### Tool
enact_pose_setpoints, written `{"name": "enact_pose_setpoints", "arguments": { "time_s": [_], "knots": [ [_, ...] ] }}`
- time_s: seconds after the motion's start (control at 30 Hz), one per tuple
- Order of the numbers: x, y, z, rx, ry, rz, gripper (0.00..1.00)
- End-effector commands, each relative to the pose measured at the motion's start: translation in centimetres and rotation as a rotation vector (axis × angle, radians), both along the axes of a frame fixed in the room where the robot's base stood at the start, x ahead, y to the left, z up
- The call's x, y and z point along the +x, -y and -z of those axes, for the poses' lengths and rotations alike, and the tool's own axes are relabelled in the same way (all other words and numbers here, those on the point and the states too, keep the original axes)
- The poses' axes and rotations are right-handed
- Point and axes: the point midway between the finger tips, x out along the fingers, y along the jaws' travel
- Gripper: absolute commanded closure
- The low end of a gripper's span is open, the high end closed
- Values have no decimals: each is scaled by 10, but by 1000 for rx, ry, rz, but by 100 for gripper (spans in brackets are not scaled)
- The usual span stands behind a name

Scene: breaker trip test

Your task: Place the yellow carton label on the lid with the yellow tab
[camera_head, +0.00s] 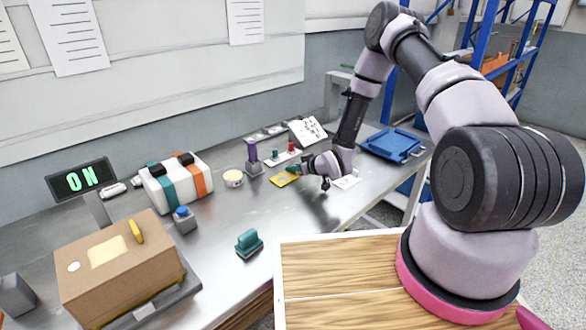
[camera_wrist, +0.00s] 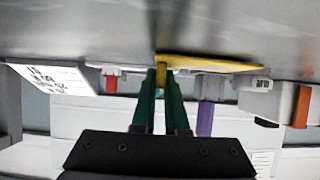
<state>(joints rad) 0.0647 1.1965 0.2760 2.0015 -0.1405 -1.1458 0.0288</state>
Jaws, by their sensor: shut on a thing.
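The yellow label (camera_head: 284,181) is a flat yellow piece at the middle of the bench in the head view. In the wrist view, the label (camera_wrist: 215,63) spreads close to the grey bench surface, with an upright yellow tab. My gripper (camera_wrist: 161,78) has its green fingertips shut on that tab. In the head view, my gripper (camera_head: 297,172) is small and low beside the label. I cannot tell whether the label touches the bench. The brown carton (camera_head: 120,268) sits at the front left, with a yellow tab (camera_head: 135,231) and a pale rectangle (camera_head: 108,250) on its lid.
Between label and carton stand a blue-button box (camera_head: 184,220), a white case (camera_head: 178,184) with teal and orange straps, a round tin (camera_head: 233,178) and a purple-topped post (camera_head: 252,152). A teal-handled block (camera_head: 248,241) is nearer the front. A blue tray (camera_head: 391,145) lies at right.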

Motion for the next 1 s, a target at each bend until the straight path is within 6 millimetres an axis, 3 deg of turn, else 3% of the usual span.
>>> {"name": "enact_pose_setpoints", "arguments": {
  "time_s": [0.17, 0.27, 0.3, 0.67, 1.0],
  "knots": [
    [0, 0, 2, -1, -1, 0, 100],
    [0, 0, 3, 0, 0, 0, 62],
    [0, 0, 3, 0, 0, 0, 59],
    [0, 0, -2, 0, 0, 0, 59],
    [-45, 35, -31, -1, -2, 3, 59]
  ]
}}
